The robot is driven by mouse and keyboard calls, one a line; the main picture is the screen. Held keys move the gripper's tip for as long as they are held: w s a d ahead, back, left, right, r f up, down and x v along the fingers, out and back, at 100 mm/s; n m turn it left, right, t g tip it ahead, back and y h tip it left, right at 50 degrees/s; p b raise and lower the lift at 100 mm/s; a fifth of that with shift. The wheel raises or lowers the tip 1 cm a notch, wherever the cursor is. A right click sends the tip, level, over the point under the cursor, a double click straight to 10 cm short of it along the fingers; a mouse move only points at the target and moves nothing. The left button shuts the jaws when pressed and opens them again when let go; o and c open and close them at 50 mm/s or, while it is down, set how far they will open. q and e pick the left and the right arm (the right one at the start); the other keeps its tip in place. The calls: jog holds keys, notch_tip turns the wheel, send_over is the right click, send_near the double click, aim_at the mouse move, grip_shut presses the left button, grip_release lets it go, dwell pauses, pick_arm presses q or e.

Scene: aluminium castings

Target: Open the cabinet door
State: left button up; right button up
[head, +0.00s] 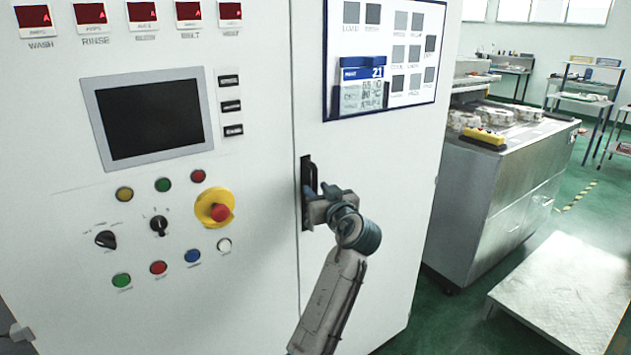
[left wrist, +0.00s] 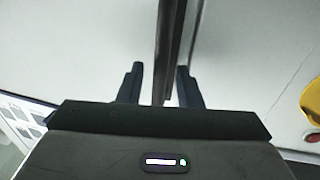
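The white cabinet door (head: 385,180) is right of the vertical seam in the machine front and looks closed. Its dark upright handle (head: 308,165) sits near the door's left edge. My left gripper (head: 314,197) is at the handle and hides its lower part. In the left wrist view the handle (left wrist: 174,40) runs between the two dark fingers of my left gripper (left wrist: 160,85). The fingers stand apart, with a gap visible between the left finger and the handle; the right finger is close to it. My right gripper is not in view.
Left of the seam is a control panel with a screen (head: 150,115), several buttons and a yellow-ringed red emergency stop (head: 220,212). A board with a calendar (head: 362,72) is on the door. A steel bench (head: 500,190) and low pale platform (head: 565,290) stand right, on green floor.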

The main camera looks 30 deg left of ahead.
pick_arm(q)
jog(key=shift+x, duration=1.15)
